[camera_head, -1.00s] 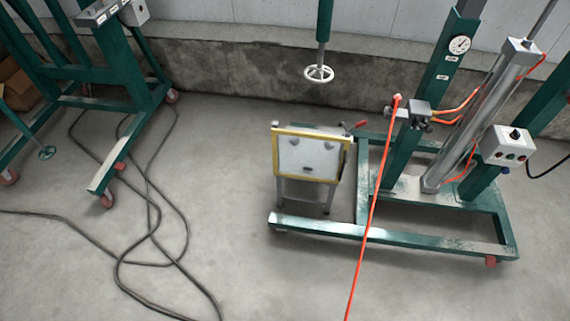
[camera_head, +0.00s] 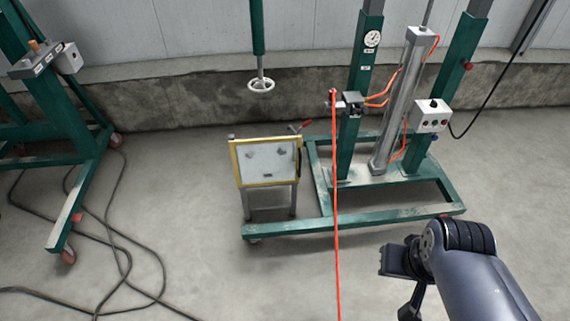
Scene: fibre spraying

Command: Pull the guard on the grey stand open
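The guard (camera_head: 267,163) is a pale, see-through panel in a yellow frame on the front of the grey stand (camera_head: 292,201). It looks closed, and dark shapes show behind it. The stand has thin grey legs and stands at the left end of a green base frame. A red-tipped lever shows behind the guard's upper right. My arm comes in from the lower right, and my gripper (camera_head: 398,262) is in front and to the right of the guard, well apart from it. The fingers are too dark and turned to show whether they are open.
An orange hose (camera_head: 336,215) hangs down between the guard and my arm. The green machine (camera_head: 349,130) with a grey cylinder and control box (camera_head: 432,116) stands behind to the right. Black cables (camera_head: 126,255) lie at left.

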